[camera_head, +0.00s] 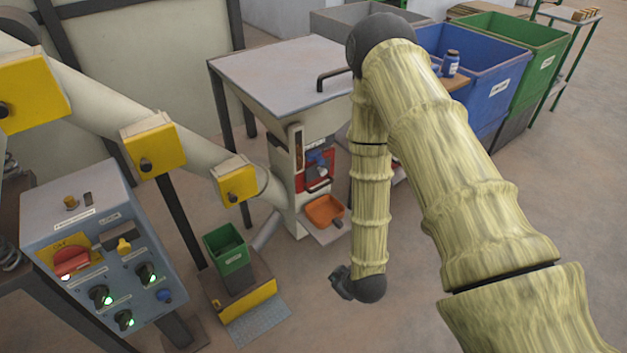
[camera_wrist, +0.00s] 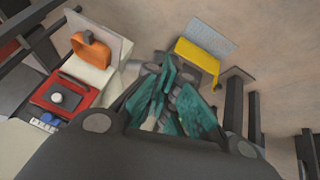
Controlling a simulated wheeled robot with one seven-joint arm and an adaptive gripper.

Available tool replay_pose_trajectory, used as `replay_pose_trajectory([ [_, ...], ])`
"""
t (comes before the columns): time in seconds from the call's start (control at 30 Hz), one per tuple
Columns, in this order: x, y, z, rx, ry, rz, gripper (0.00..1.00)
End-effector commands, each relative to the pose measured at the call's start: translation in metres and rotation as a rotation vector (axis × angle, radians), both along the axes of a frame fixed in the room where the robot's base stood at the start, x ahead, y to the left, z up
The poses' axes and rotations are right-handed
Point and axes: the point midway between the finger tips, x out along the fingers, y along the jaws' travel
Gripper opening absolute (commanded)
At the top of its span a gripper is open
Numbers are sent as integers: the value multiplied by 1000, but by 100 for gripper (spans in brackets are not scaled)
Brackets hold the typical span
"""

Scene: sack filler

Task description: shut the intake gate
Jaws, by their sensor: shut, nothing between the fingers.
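The sack filler (camera_head: 280,72) stands mid-picture in the head view, a hopper with a grey lid and a dark bar handle (camera_head: 335,78). Its front has a red-framed panel (camera_head: 318,170), which also shows at left in the wrist view (camera_wrist: 65,97). A pale pipe (camera_head: 95,100) with several yellow boxes (camera_head: 153,144) runs to the filler. I cannot tell which part is the intake gate. My gripper (camera_head: 340,285) hangs low in front of the filler, apart from it. In the wrist view its teal fingers (camera_wrist: 168,100) are together and empty.
An orange tray (camera_head: 324,209) sits under the panel. A green bin (camera_head: 227,249) stands on a yellow-edged platform (camera_head: 242,300). A control box (camera_head: 95,245) with a red switch stands at left. Blue (camera_head: 480,85) and green (camera_head: 525,55) crates are behind my arm. Floor at right is clear.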

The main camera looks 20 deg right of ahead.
Motion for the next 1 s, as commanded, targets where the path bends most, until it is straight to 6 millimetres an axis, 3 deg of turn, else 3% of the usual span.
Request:
replay_pose_trajectory([
  [0.03,27,0,-12,-25,-73,47,0],
  [0.17,90,-2,-6,-117,-254,172,0],
  [0.3,152,-4,10,-241,-448,287,0],
  [0.5,226,-11,45,-457,-709,407,0],
  [0.7,271,-18,82,-649,-891,466,0],
  [1.0,289,-20,105,-751,-972,486,0],
])
